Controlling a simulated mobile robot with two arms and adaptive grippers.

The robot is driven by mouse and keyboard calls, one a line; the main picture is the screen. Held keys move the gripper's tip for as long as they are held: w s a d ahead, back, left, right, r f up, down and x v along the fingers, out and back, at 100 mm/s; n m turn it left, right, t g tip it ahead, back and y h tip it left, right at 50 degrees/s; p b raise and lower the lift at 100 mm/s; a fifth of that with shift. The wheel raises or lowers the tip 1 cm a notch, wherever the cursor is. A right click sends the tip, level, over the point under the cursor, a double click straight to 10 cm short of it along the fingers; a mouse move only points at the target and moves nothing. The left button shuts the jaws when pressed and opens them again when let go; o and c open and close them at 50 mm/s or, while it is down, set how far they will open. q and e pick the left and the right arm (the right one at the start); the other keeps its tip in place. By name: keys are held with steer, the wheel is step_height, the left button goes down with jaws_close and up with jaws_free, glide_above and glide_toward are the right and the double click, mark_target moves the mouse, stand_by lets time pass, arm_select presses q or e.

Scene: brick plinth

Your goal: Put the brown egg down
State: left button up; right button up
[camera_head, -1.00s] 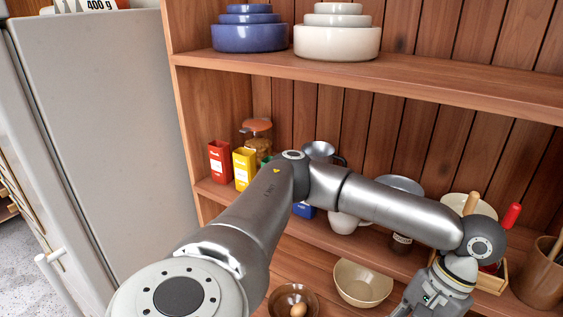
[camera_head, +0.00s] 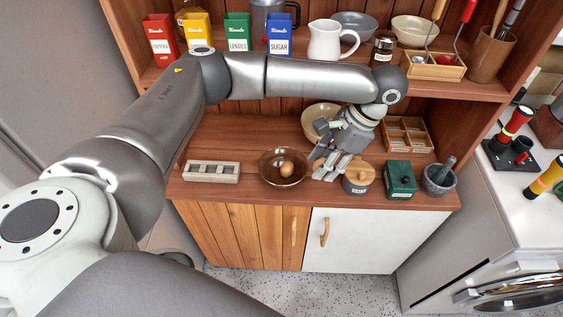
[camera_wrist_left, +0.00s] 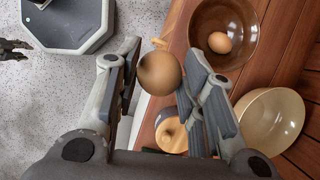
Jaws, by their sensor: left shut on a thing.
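My left gripper (camera_head: 325,165) is over the right part of the wooden counter, between the brown bowl and the round jar. In the left wrist view its fingers (camera_wrist_left: 163,72) are shut on the brown egg (camera_wrist_left: 160,74), which sits between their tips. In the head view the fingers hide the held egg. A brown glass bowl (camera_head: 264,177) holds another egg (camera_head: 286,168). This bowl also shows in the left wrist view (camera_wrist_left: 246,52), with its egg (camera_wrist_left: 219,42).
A pale tray with square holes (camera_head: 186,172) lies left of the bowl. A beige bowl (camera_head: 317,112) is behind the gripper. A wooden-lidded jar (camera_head: 359,183), green box (camera_head: 400,179) and mortar (camera_head: 438,180) stand to the right. A shelf (camera_head: 440,87) with tins overhangs the back.

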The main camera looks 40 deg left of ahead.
arm_select(q)
steer(key=w+f+m+t+y+b, duration=0.1)
steer(key=w+f+m+t+b, duration=0.1)
steer(key=w+f+m+b, duration=0.3)
steer(key=shift+m, duration=0.8)
steer(key=shift+s+a+f+p, duration=0.15)
steer(key=shift+a+f+p, duration=0.85)
steer(key=shift+a, duration=1.3)
steer(key=shift+s+a+f+p, duration=0.2)
steer(key=shift+a+f+p, duration=0.35)
steer(key=shift+a+f, duration=1.25)
steer(key=shift+s+a+f+p, duration=0.15)
steer(key=shift+a+f+p, duration=0.65)
steer(key=shift+a, duration=1.95)
arm_select(e)
steer(key=shift+f, duration=0.55)
arm_select(q)
steer(key=shift+d, duration=0.1)
steer(key=o, duration=0.7)
steer(key=shift+f, duration=0.1)
steer(key=shift+c, duration=0.2)
